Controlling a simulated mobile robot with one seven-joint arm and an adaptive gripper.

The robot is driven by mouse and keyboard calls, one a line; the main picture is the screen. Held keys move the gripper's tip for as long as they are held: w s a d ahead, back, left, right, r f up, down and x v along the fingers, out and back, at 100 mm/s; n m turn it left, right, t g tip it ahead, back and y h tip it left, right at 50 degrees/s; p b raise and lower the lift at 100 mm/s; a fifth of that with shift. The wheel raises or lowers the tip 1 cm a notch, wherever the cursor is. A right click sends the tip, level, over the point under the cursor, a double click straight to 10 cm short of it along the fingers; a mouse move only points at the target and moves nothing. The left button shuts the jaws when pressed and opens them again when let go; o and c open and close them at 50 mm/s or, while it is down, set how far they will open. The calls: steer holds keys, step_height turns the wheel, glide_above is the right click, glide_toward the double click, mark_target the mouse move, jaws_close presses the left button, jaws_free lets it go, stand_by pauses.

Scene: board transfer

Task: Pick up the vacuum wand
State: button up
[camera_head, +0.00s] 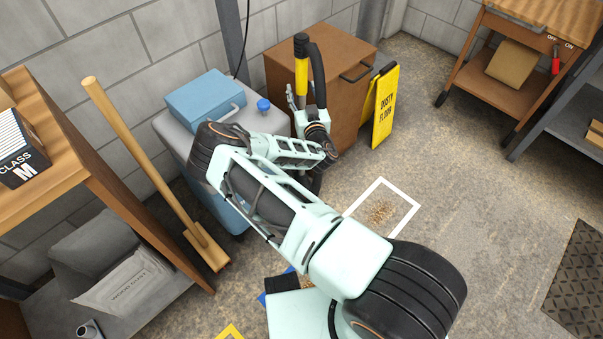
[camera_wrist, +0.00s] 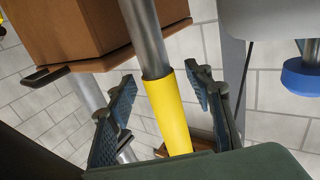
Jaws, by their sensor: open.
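The vacuum wand (camera_head: 301,78) stands upright by the wooden cabinet, with a yellow grip section, a black top and a black curved part beside it. In the wrist view its grey metal tube and yellow sleeve (camera_wrist: 167,112) run between my fingers. My gripper (camera_head: 301,103) is at the wand in the head view. In the wrist view my gripper (camera_wrist: 163,80) is open, with one blue-padded finger on each side of the wand and visible gaps. The wand's lower part is hidden behind my arm in the head view.
A brown cabinet (camera_head: 325,65) stands right behind the wand, and a yellow dusty-floor sign (camera_head: 384,105) is to its right. A grey-topped unit (camera_head: 176,135) bears a blue case (camera_head: 205,95) and a blue knob (camera_head: 263,105). Open floor (camera_head: 470,180) lies right.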

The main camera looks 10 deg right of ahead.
steer(key=shift+w, duration=0.45)
steer(key=shift+c, duration=0.2)
steer(key=shift+r, duration=0.1)
steer(key=c, duration=1.2)
